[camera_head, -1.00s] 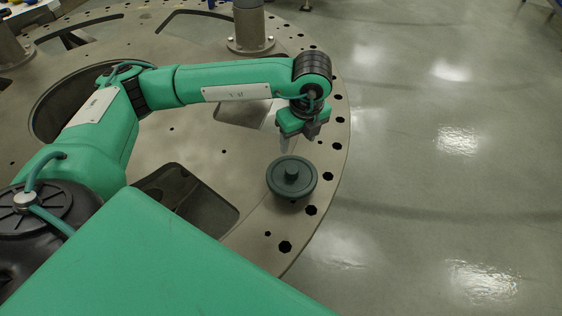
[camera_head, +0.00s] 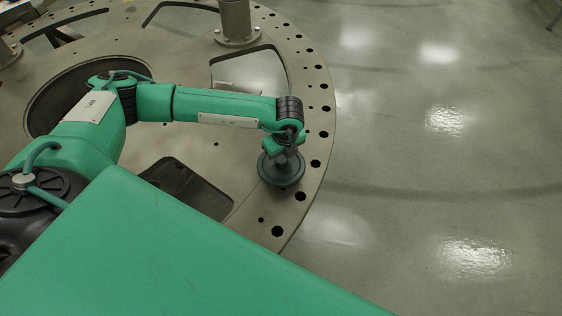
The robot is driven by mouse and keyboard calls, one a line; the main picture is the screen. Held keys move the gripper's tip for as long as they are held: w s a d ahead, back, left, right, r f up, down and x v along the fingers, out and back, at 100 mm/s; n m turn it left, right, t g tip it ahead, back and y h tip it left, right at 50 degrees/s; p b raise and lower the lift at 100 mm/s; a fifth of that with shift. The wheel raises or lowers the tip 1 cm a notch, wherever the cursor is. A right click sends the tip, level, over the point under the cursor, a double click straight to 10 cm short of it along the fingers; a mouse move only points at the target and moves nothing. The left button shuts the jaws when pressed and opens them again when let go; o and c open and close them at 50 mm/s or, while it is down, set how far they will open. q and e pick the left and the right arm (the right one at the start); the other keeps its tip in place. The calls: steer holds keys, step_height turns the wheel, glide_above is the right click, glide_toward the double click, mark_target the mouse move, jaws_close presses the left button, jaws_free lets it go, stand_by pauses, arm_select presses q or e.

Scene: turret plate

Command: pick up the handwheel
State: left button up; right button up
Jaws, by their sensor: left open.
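The handwheel (camera_head: 283,176) is a dark grey-green disc with a rim. It lies near the right edge of the round metal turret plate (camera_head: 232,165). My left gripper (camera_head: 283,160) is directly over the handwheel and covers its hub and far side. The gripper is open, with its fingers pointing down at the hub. Whether the fingers touch the hub is hidden. My right gripper is not in view.
The plate has bolt holes along its rim and several large cutouts, one (camera_head: 187,187) left of the handwheel. A metal post (camera_head: 237,22) stands on the plate at the back. Open grey floor (camera_head: 420,200) lies to the right.

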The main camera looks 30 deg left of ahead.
arm_select(q)
steer(key=shift+f, duration=0.2)
jaws_close()
steer(key=shift+w+r, duration=0.1)
